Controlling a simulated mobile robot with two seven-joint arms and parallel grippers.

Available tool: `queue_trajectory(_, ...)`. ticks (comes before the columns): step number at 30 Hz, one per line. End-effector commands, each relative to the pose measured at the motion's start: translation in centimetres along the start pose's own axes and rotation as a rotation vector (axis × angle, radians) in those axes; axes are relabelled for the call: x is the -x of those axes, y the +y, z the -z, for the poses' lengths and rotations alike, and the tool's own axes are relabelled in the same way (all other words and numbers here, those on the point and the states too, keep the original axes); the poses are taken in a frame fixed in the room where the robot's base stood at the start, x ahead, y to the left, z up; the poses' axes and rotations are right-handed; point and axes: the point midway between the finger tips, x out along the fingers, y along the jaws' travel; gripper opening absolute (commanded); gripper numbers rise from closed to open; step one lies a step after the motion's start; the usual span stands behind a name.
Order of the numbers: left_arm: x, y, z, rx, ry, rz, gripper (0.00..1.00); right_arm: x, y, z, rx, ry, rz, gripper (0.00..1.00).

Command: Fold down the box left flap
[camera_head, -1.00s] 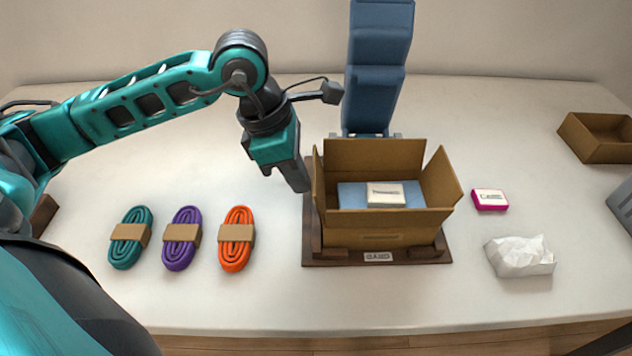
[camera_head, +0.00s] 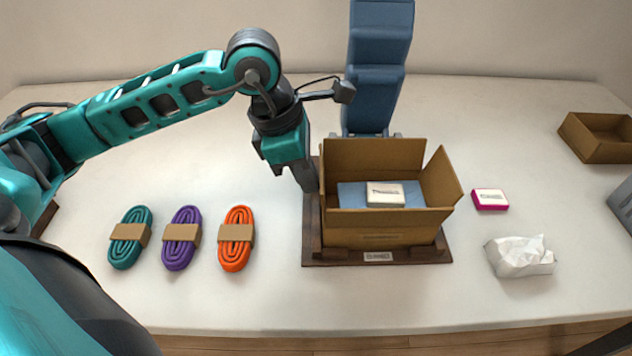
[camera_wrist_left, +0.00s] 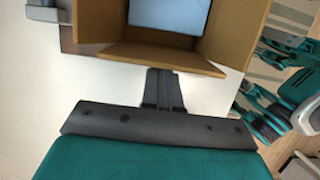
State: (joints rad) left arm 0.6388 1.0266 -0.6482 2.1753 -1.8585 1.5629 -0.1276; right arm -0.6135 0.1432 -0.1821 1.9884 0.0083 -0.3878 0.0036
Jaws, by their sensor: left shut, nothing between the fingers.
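An open cardboard box (camera_head: 380,236) sits on a dark wooden base. Its back flap (camera_head: 375,158) and right flap (camera_head: 440,180) stand up, the right one leaning outward. The left flap is almost edge-on and mostly hidden beside my gripper in the head view; in the wrist view the left flap (camera_wrist_left: 160,55) lies just beyond my fingertips. My left gripper (camera_head: 311,188) is shut and empty, pointing down close against the outer left side of the box; it also shows in the wrist view (camera_wrist_left: 163,75). I cannot tell if it touches.
The box holds a white labelled packet (camera_head: 385,194) on blue material. Teal (camera_head: 130,237), purple (camera_head: 182,238) and orange (camera_head: 236,238) cord bundles lie left. A pink-edged box (camera_head: 490,199), crumpled white paper (camera_head: 520,256) and brown tray (camera_head: 597,138) are right. A blue upright object (camera_head: 378,70) stands behind.

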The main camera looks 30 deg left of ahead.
Motion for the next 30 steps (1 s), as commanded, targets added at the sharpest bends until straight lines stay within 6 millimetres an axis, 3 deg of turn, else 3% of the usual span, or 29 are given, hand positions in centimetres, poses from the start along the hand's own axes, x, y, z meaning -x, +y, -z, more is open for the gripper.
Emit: queue_trajectory(30,0.0,0.0,-2.0,0.000,-0.002,0.000,0.00,0.2,0.1,0.1,0.004,-0.003,0.000,0.75)
